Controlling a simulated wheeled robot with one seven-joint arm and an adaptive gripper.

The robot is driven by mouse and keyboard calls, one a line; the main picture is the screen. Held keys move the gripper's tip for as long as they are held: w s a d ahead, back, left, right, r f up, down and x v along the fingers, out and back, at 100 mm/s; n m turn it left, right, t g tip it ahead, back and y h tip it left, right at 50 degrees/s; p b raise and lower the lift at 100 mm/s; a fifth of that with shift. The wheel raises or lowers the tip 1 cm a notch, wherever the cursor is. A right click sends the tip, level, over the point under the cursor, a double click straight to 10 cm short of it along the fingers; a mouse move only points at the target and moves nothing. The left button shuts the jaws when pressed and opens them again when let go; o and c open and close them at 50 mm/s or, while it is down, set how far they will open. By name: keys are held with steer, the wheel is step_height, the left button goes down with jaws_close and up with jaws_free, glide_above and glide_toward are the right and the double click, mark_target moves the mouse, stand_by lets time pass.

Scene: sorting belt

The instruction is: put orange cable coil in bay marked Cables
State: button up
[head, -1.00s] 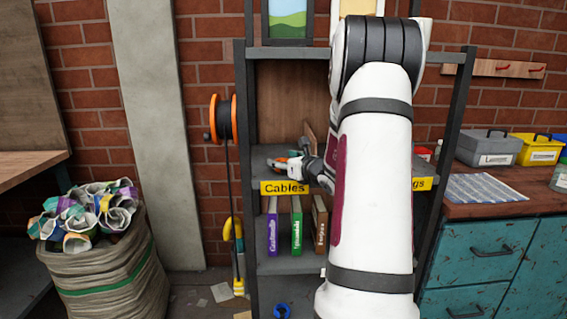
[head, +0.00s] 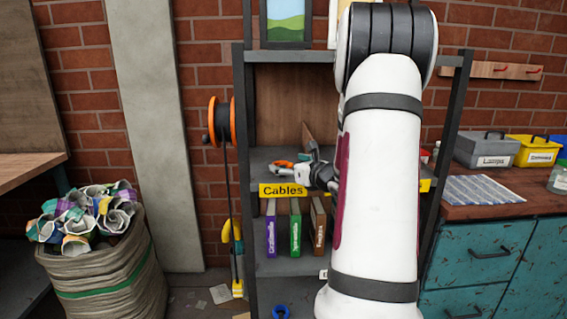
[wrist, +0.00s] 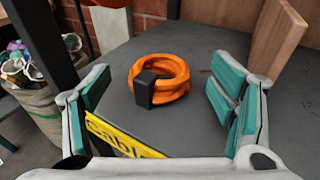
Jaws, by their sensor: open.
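The orange cable coil (wrist: 163,72) with a black clip lies on the grey shelf in the Cables bay (wrist: 203,70), seen in the wrist view. In the head view a bit of the coil (head: 281,164) shows just left of my gripper (head: 312,169). The yellow Cables label (head: 283,190) is on the shelf's front edge. My gripper, also in the wrist view (wrist: 170,112), is open and empty, its teal-padded fingers apart in front of the coil. The coil is clear of both fingers.
A wooden divider (wrist: 275,38) stands right of the coil. A dark shelf post (wrist: 42,35) is at the left. Several books (head: 295,228) stand on the shelf below. My arm hides the shelf's right part.

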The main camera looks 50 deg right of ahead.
steer(key=v, duration=0.8)
steer(key=shift+p, duration=0.45)
steer(key=w+a+r+n+g+y, duration=0.1)
steer(key=w+a+r+n+y, duration=0.2)
steer(key=a+n+y, duration=0.8)
steer(key=w+a+r+n+g+y, duration=0.1)
steer(key=w+a+r+n+g, duration=0.2)
steer(key=a, duration=1.6)
steer(key=s+a+f+n+g+y, duration=0.1)
steer(key=s+a+f+n+g, duration=0.2)
steer(key=s+a+n+g, duration=1.05)
steer(key=s+f+n+t+h, duration=0.3)
steer(key=s+n+h, duration=0.4)
steer(key=s+n, duration=0.5)
steer(key=s+d, duration=0.1)
steer(key=s, duration=0.2)
steer(key=shift+h, duration=0.3)
steer(key=shift+a, duration=0.1)
